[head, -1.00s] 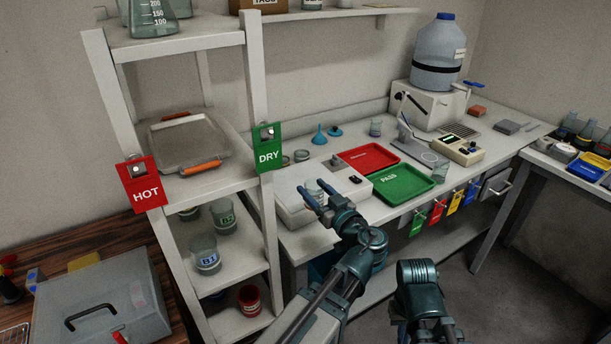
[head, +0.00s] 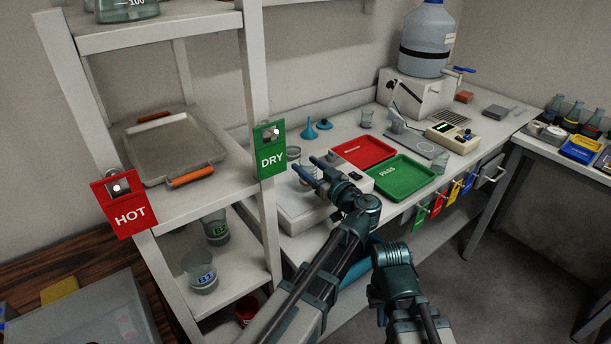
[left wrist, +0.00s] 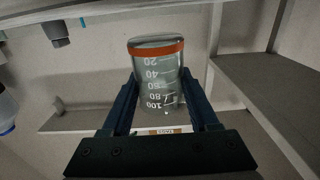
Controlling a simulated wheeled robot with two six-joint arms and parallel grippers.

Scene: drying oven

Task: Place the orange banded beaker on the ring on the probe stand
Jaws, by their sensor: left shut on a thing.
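The orange banded beaker (left wrist: 157,75) is clear glass with white graduations and an orange band. My left gripper (left wrist: 160,112) is shut on it, one finger on each side. In the head view my left gripper (head: 310,168) is above the pale balance-like device at the shelf's right, and the beaker is small and hard to make out there. The probe stand (head: 397,121) is on the bench farther right and back, with a round ring mark (head: 425,149) on its grey base. My right arm is at lower centre; its fingers are hidden.
A red tray (head: 364,151) and a green PASS tray (head: 403,179) lie between my left gripper and the stand. A meter (head: 453,136) and a glass beaker (head: 440,161) are near the stand. The shelf post with the DRY sign (head: 270,150) is close on the left.

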